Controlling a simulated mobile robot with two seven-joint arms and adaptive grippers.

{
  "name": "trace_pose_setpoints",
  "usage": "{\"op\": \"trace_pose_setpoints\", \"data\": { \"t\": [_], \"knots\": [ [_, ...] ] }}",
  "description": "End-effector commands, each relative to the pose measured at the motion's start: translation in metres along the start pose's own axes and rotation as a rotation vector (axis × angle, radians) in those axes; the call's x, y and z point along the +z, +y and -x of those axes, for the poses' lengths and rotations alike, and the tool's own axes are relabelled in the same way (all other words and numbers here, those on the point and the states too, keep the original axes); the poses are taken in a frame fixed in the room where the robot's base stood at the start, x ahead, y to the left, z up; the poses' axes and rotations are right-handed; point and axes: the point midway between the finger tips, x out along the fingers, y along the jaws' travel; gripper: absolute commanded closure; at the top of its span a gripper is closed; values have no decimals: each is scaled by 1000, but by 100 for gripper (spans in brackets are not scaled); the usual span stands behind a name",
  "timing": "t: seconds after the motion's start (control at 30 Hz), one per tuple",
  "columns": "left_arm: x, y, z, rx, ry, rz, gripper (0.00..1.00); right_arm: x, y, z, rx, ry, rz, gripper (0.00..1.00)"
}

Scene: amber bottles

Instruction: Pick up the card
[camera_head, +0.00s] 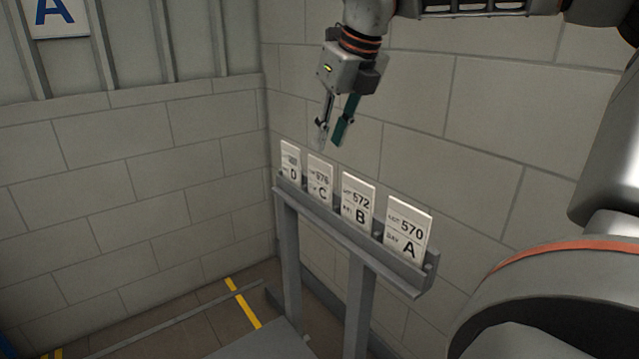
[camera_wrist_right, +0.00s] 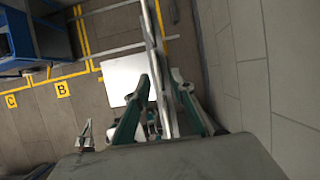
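Four white cards stand in a row in a grey rack (camera_head: 345,243) by the wall. Card D (camera_head: 291,162) is at the far end, then card C (camera_head: 319,178), card B (camera_head: 357,206) and card A (camera_head: 408,231) at the near end. My right gripper (camera_head: 333,140) points down above the far part of the row, open and empty, apart from the cards. In the right wrist view its fingers (camera_wrist_right: 160,92) are spread, with the narrow rack (camera_wrist_right: 152,30) running between them in the picture. Card faces cannot be read there. My left gripper is not identifiable.
A block wall (camera_head: 480,110) runs close behind the rack. A pale flat surface (camera_head: 262,341) lies low beside the rack posts. Yellow floor lines (camera_head: 243,303) mark the floor. A blue unit (camera_wrist_right: 14,35) stands at the upper left of the wrist view.

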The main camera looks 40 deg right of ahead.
Motion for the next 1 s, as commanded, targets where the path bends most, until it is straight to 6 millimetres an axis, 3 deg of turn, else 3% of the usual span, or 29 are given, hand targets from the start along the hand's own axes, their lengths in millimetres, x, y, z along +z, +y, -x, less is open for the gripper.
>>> {"op": "trace_pose_setpoints", "data": {
  "t": [0.5,0.83,0.87,0.93,1.0],
  "knots": [
    [3,-1,1,0,-6,-4,100,-3,6,-63,0,3,0,76],
    [3,-1,1,0,-4,-3,100,-2,6,-71,1,1,-1,76],
    [3,-1,1,0,-4,-3,100,-2,6,-71,1,1,-1,79],
    [3,-1,1,0,-4,-3,100,-2,6,-71,0,1,-1,97],
    [2,-1,0,0,-4,-3,100,-2,6,-71,0,1,-1,100]
  ]
}}
